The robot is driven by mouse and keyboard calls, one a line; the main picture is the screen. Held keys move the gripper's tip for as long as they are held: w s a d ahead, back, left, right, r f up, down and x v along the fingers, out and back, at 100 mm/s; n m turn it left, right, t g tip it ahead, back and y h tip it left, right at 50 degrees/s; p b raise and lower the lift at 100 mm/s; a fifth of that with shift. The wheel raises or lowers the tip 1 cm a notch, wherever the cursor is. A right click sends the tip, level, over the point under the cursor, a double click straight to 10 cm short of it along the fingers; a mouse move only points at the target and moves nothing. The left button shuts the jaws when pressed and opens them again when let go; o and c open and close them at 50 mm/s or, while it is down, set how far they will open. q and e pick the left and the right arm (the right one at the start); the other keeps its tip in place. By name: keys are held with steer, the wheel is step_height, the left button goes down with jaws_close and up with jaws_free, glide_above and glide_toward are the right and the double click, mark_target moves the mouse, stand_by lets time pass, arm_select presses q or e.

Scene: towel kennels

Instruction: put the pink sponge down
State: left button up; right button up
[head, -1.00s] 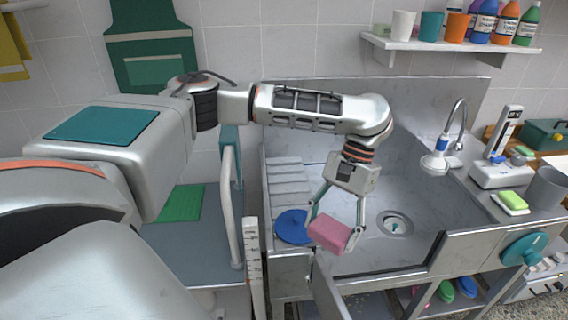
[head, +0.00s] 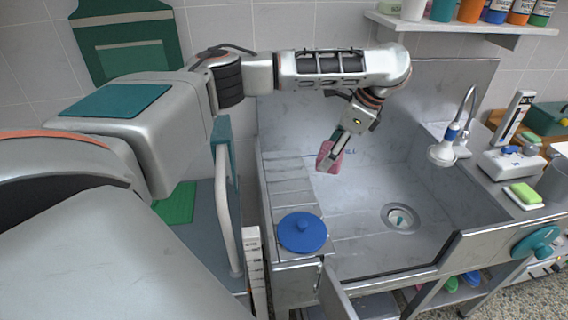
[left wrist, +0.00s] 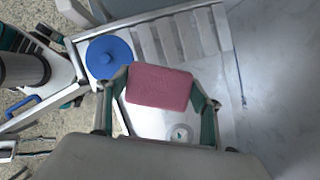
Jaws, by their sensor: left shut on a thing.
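The pink sponge (head: 328,157) is held by my left gripper (head: 337,146) above the left part of the steel sink (head: 350,215), near its ribbed drainboard side. In the left wrist view the sponge (left wrist: 160,88) sits between the two fingertips, and the fingers touch its sides. The sponge is tilted in the head view and appears clear of the sink surface. My right gripper is in neither view.
A blue round lid (head: 302,232) lies at the sink's front left. A drain (head: 400,218) is in the basin floor. A faucet (head: 450,145), a scale (head: 512,160) and a green sponge (head: 525,194) stand at right. A shelf (head: 450,28) hangs above.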

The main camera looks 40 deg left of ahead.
arm_select(q)
steer(key=w+a+r+m+t, duration=0.25)
steer(key=a+m, duration=0.35)
steer(key=a, duration=0.4)
steer(key=w+a+r+m+t, duration=0.25)
steer(key=a+m, duration=0.35)
steer(key=a, duration=0.4)
steer(key=shift+h, duration=0.3)
step_height(320, 180, down, 19)
steer(key=shift+s+a, duration=0.15)
steer(key=o, duration=1.2)
steer(key=shift+c, duration=0.2)
